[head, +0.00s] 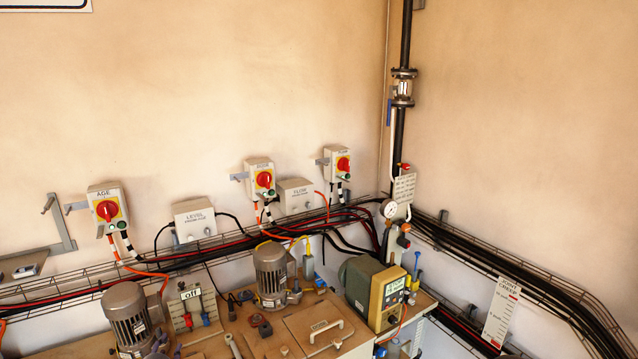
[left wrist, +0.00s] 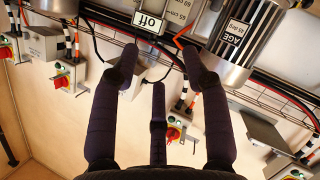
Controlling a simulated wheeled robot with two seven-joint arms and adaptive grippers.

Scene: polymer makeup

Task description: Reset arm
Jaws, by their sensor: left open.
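My left gripper (left wrist: 158,72) shows in the left wrist view with its three dark fingers spread apart. It is open, and nothing is seen held between the fingers. Past the fingers are the wall, cables and switch boxes, which appear upside down. Neither gripper can be made out in the head view. My right gripper is in no view.
A bench holds a left motor (head: 127,318), a middle motor (head: 270,275), a green-and-yellow unit (head: 375,292) and a handled lid (head: 326,332). Red-knob switches (head: 107,210) and a wire cable tray (head: 60,292) line the wall. A vertical pipe (head: 404,50) stands in the corner.

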